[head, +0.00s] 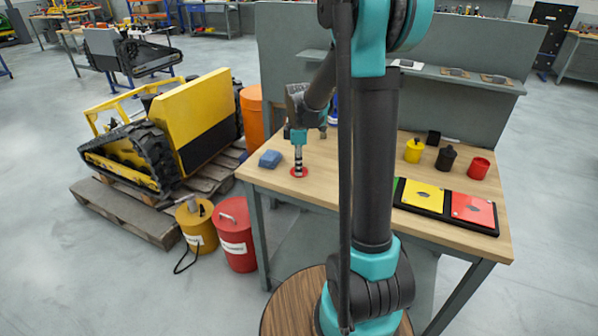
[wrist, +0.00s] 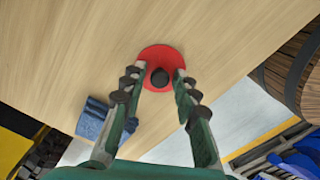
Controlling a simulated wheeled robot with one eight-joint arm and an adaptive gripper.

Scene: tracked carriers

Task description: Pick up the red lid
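The red lid (head: 304,174) lies flat on the wooden tabletop near its left front edge. In the wrist view the red lid (wrist: 161,52) is a round disc with a dark knob (wrist: 160,77) on top. My gripper (head: 299,168) points straight down over the lid. In the wrist view my gripper (wrist: 160,75) has a finger on each side of the knob, with a visible gap at both sides. The fingertips are over the lid; whether they touch it I cannot tell.
A folded blue cloth (head: 270,159) lies left of the lid. A yellow canister (head: 414,151), a black canister (head: 446,158) and a red canister (head: 479,168) stand at the right. A black tray (head: 421,208) holds yellow and red plates. The table's middle is mostly clear.

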